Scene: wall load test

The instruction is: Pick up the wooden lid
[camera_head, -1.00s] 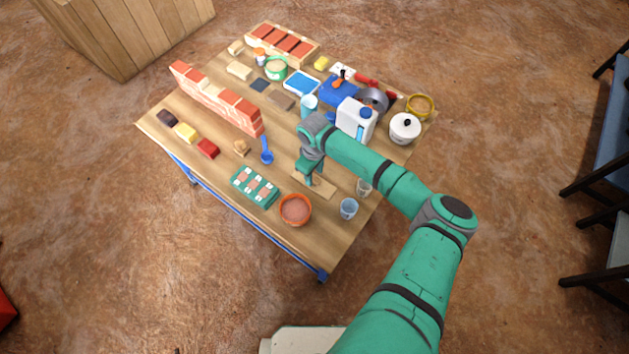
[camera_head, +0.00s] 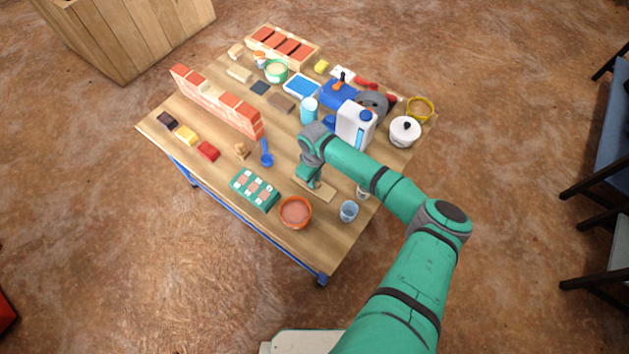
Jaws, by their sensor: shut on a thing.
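The wooden lid (camera_head: 325,191) is a flat, light-brown board with a small knob or handle hidden or hard to make out under my gripper. It lies near the front right of the table (camera_head: 225,168), between the terracotta bowl and the cups. My gripper (camera_head: 313,184) points down over the lid's middle and is shut on it. My wrist hides part of the lid. I cannot see clear space between the lid and the table top.
A terracotta bowl (camera_head: 296,212) and a green tray (camera_head: 254,190) stand close to the lid's left. A blue cup (camera_head: 348,211) and a clear glass (camera_head: 363,191) stand to its right.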

